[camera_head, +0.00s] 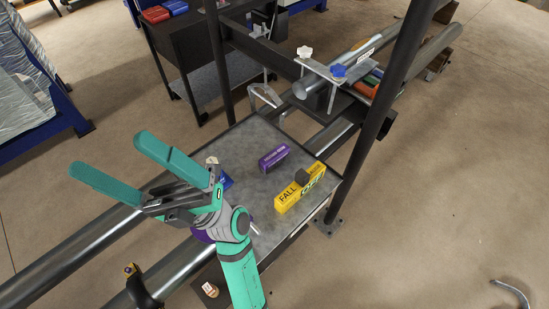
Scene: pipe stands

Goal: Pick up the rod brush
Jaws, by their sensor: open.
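My gripper (112,155) is at the left of the head view, with its two teal fingers spread apart and nothing between them. It points up and left, and in the picture its fingers lie left of a grey-topped table (246,140). I cannot pick out the rod brush with certainty. A short pale rod end (254,228) shows on the table just right of my wrist, and a purple thing (203,236) is partly hidden behind my wrist. Either could be part of something my arm covers.
On the table are a purple block (274,157), a yellow box (291,195) with a dark piece (302,177) by it, and a blue item (226,182). Dark posts (378,110) and metal pipes (75,255) surround the table. Open floor (450,200) lies right.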

